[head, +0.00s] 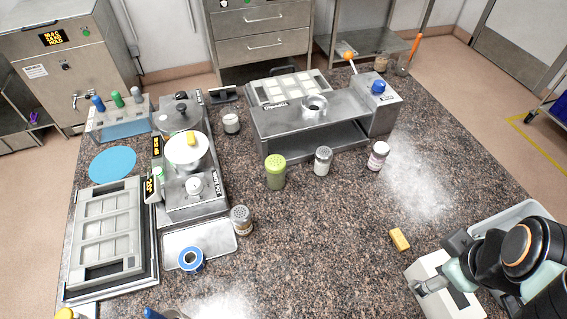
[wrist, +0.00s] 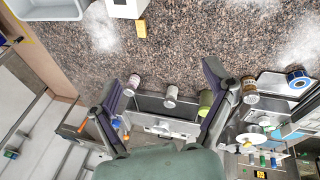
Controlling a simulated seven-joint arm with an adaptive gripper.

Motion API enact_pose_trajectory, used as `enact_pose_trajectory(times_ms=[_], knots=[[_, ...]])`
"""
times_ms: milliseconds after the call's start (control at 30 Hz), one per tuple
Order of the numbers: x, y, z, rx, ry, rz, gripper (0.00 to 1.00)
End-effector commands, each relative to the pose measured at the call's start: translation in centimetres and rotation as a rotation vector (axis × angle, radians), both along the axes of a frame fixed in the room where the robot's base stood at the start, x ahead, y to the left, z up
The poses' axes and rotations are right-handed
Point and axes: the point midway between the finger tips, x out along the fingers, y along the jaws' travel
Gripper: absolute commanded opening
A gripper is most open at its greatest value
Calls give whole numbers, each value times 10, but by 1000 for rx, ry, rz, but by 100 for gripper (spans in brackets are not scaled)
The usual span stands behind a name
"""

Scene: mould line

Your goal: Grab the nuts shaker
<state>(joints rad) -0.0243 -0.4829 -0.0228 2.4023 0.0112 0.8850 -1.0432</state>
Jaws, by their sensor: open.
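Several shakers stand upright on the speckled counter. A clear shaker with brown contents and a grey perforated lid (head: 241,220) looks most like the nuts shaker, though its label is unreadable. It stands by the metal tray at left centre in the head view. In the wrist view this brown shaker (wrist: 249,86) is just right of the right finger, outside the jaws. My gripper (wrist: 172,72) is open and empty, well apart from the shakers. In the head view my arm is at the lower right.
A green shaker (head: 275,172), a pale shaker (head: 323,161) and a pink-labelled jar (head: 378,156) stand in front of the steel machine (head: 310,120). A blue tape roll (head: 191,259) is near the brown shaker. A yellow block (head: 399,239) lies at right. The counter's middle is clear.

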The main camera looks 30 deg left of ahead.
Motion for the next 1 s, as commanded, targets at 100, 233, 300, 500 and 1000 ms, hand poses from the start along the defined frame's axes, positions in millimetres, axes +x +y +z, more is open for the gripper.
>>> enact_pose_trajectory(times_ms=[100,233,300,500,1000], knots=[[69,21,12,-202,-94,446,82],[138,94,-3,-450,-152,981,82],[157,148,-24,-557,-165,1221,82],[120,302,-120,-707,-133,1691,82],[29,367,-224,-761,-47,2003,82]])
